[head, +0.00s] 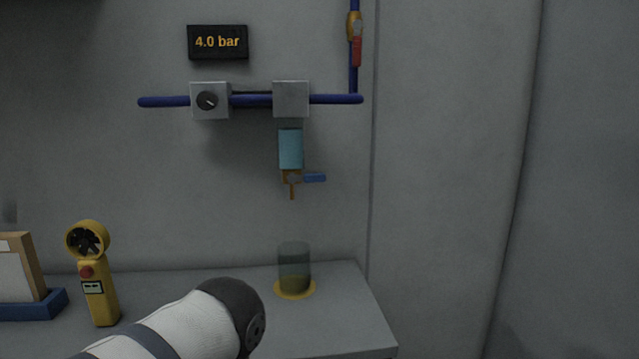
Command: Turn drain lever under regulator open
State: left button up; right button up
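The drain lever (315,177) is a small blue handle under the regulator, pointing sideways to the right. It sits on a brass drain valve (291,178) with a short spout pointing down. Above the valve hangs a light blue bowl (291,148) below a grey block (291,99) on the blue pipe. A second grey block with a black knob (207,100) is to its left. Neither gripper shows.
A display (218,42) reads 4.0 bar. A red-handled valve (356,50) is on the vertical pipe at upper right. A yellow handheld meter (100,300) and a blue holder (40,305) with a board stand on the left of the grey shelf (352,315).

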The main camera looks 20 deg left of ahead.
aim_at(317, 177)
jog(key=i+l+u, duration=0.15)
jog(key=u, duration=0.25)
jog(key=i+l+u, duration=0.25)
jog(key=u, duration=0.15)
jog(key=i+l+u, duration=0.15)
jog(key=u, duration=0.25)
jog(key=l+u, duration=0.45)
jog(key=i+l+u, duration=0.1)
jog(key=l+u, duration=0.3)
